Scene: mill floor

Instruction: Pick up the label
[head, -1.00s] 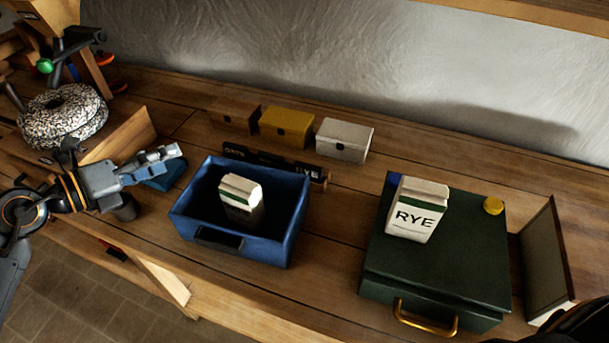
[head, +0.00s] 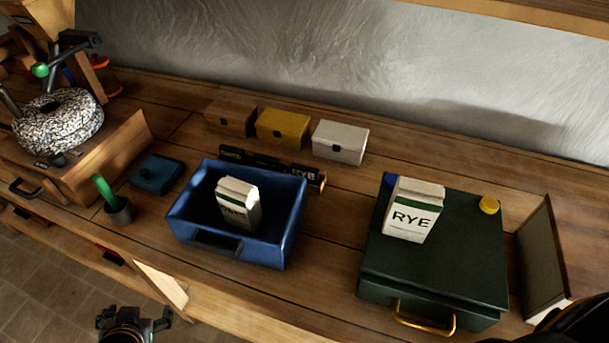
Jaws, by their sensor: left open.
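Two dark labels with pale lettering stand in a low wooden holder behind the blue bin. The right label (head: 304,174) seems to read RYE; the lettering on the left label (head: 246,157) is too small to read. The bin's rim hides part of the holder. My left gripper (head: 135,320) is at the bottom left edge of the head view, in front of the bench and well apart from the labels. It is open and nothing shows in it. My right gripper is not in view.
The blue bin (head: 181,222) holds a white and green packet (head: 238,200). A RYE packet (head: 413,212) stands on a green case (head: 430,275) with a yellow knob. Brown, yellow and white boxes (head: 340,141) stand behind the labels.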

